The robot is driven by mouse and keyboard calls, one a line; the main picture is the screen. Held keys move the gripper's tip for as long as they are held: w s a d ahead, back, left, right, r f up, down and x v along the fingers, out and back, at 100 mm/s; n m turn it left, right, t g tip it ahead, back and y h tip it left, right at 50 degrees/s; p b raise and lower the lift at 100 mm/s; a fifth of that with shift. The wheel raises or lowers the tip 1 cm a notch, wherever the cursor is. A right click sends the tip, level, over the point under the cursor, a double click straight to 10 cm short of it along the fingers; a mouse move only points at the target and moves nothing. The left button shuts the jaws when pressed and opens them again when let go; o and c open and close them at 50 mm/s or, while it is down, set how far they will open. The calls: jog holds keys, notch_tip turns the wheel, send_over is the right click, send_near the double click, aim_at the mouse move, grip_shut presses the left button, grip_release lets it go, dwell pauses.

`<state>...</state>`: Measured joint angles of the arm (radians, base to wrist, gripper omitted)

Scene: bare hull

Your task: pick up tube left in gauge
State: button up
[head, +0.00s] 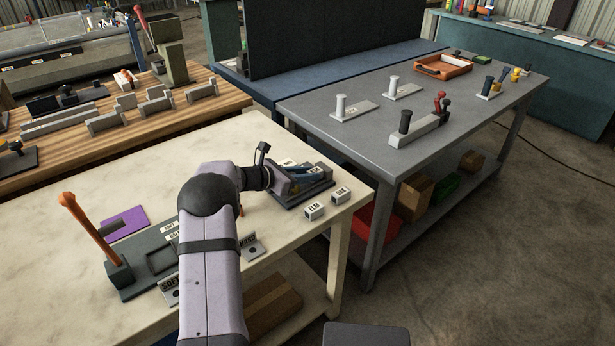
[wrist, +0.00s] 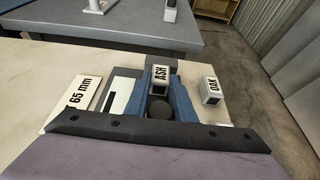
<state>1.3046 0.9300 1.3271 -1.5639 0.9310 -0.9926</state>
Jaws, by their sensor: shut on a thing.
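In the wrist view a small pale tube labelled ASH (wrist: 160,73) sits between the blue fingers of my gripper (wrist: 161,85), which are shut on it. In the head view my gripper (head: 309,170) is over the dark gauge (head: 292,202) near the right corner of the pale bench, and hides much of it. The gauge's grey body (wrist: 124,74) also shows behind the fingers in the wrist view. I cannot tell whether the tube still touches the gauge. A dark round part (wrist: 158,109) shows between the fingers.
Beside the gauge stand two loose tubes, one labelled ELM (head: 314,211) and one labelled OAK (wrist: 210,91). A dark tray (head: 160,258) and orange lever (head: 82,226) stand at the bench's left. A grey table (head: 330,135) is beyond.

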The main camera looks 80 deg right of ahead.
notch_tip(320, 180, up, 27)
jog(key=p, duration=0.2)
dwell(0.3)
jog(key=shift+w, duration=0.1)
